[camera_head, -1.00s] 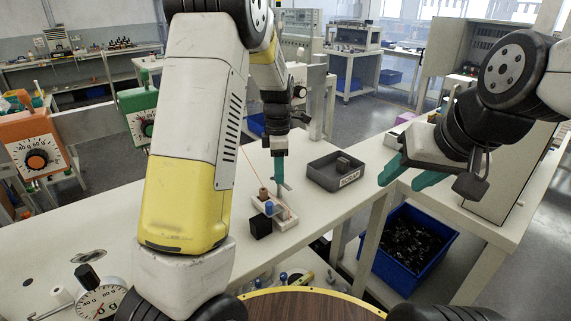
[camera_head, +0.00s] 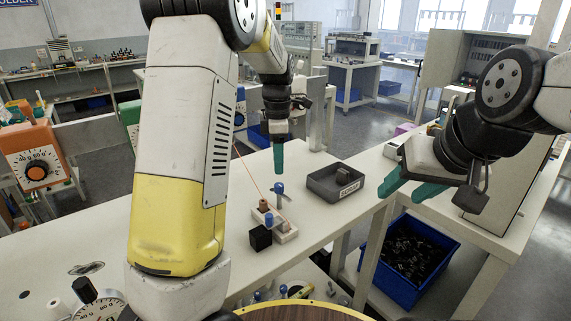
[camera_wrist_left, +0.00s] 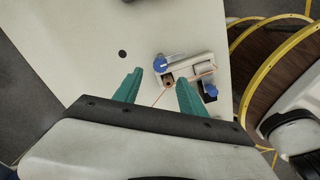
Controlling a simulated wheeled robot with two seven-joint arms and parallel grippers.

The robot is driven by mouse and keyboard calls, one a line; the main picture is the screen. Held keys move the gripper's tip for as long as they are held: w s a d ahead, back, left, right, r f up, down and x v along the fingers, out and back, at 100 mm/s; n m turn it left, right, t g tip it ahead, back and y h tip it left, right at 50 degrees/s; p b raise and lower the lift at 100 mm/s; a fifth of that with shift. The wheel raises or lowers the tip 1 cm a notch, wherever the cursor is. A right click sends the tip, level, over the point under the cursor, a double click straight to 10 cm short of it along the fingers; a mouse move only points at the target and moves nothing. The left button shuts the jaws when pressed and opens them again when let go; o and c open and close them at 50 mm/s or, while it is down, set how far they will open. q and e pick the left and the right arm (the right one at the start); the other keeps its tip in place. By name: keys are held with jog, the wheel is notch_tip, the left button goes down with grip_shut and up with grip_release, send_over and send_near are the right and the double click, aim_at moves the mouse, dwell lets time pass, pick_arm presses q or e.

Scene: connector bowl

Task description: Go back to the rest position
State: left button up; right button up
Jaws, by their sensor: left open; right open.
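My left gripper (camera_head: 278,158) has teal fingers and hangs above the white table, over the small connector block. In the left wrist view its fingers (camera_wrist_left: 155,90) are apart with nothing between them. The connector block (camera_head: 287,236) is pale, with a brown post, blue knobs and a black part, and lies below the fingertips. It also shows in the left wrist view (camera_wrist_left: 205,58). A thin orange wire (camera_head: 246,170) runs up from the block. My right gripper (camera_head: 408,192) is open and empty in the air at the right, its teal fingers pointing left.
A dark grey tray (camera_head: 318,188) holding a small grey part stands on the table right of the block. A blue bin (camera_head: 375,285) of dark parts sits below. An orange dial device (camera_head: 35,165) is at the left.

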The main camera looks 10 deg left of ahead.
pick_arm(q)
jog(key=s+a+r+m+t+h, duration=0.1)
jog(key=s+r+m+t, duration=0.2)
jog(key=s+m, duration=0.7)
jog(key=s+a+r+m+t+h, duration=0.1)
jog(key=s+r+m+t, duration=0.2)
jog(key=s+r+m, duration=0.3)
jog(key=s+m, duration=0.5)
jog(key=s, duration=0.4)
jog(key=shift+s+a+r, duration=0.2)
jog(key=shift+s+r, duration=0.15)
